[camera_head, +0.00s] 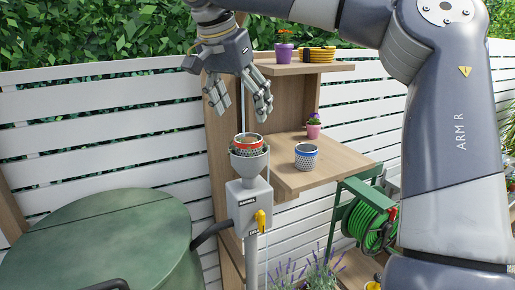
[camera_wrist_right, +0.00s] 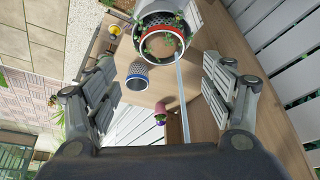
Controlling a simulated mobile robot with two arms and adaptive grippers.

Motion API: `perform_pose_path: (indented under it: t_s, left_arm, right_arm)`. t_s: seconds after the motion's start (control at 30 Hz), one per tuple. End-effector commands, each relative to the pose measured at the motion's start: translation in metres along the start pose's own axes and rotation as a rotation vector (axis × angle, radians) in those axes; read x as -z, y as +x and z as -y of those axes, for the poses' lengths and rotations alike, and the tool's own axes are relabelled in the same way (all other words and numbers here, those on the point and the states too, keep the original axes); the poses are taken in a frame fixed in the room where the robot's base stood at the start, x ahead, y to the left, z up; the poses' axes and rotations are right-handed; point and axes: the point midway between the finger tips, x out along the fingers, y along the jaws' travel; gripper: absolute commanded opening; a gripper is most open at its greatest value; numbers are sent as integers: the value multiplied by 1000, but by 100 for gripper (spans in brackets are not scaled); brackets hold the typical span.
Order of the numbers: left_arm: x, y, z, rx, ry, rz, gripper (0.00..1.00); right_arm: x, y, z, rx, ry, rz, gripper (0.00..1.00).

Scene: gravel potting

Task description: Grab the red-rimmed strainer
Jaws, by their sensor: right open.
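The red-rimmed strainer (camera_head: 249,142) sits in a grey funnel-shaped holder (camera_head: 249,166) on top of a grey box on a post. In the right wrist view the strainer (camera_wrist_right: 144,45) is at the top, its red rim facing the camera, with green bits in or around it. My right gripper (camera_head: 239,106) hangs above the strainer, fingers spread and empty, apart from it. In the wrist view its fingers (camera_wrist_right: 163,82) stand wide apart at left and right. My left gripper is not in view.
A blue-rimmed strainer (camera_head: 306,156) stands on the wooden shelf (camera_head: 345,170) to the right. A green round-topped barrel (camera_head: 100,235) is at lower left, a green hose reel (camera_head: 368,228) at right.

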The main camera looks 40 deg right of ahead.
Motion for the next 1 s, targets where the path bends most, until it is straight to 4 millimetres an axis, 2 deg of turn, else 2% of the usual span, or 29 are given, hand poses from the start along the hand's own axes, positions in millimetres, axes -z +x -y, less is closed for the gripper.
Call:
perform_pose_path:
  t_s: [0.13,0.23,0.33,0.43,0.57,0.7,0.97,1.0]
  left_arm:
    - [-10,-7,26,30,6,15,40]
    - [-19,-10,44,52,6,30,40]
    - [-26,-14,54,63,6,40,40]
    - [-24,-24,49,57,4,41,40]
    - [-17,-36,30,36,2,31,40]
    - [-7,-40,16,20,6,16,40]
    - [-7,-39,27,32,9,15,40]
    - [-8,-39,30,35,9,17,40]
  right_arm:
    - [1,23,0,-1,-1,4,75]
    - [0,32,0,0,-1,2,75]
    - [1,38,0,-1,1,4,75]
    - [4,47,1,-2,-1,5,75]
    - [6,65,2,-2,-1,6,75]
    - [5,83,2,-1,1,4,75]
    - [4,88,3,2,2,1,75]
    - [4,88,3,2,2,1,71]
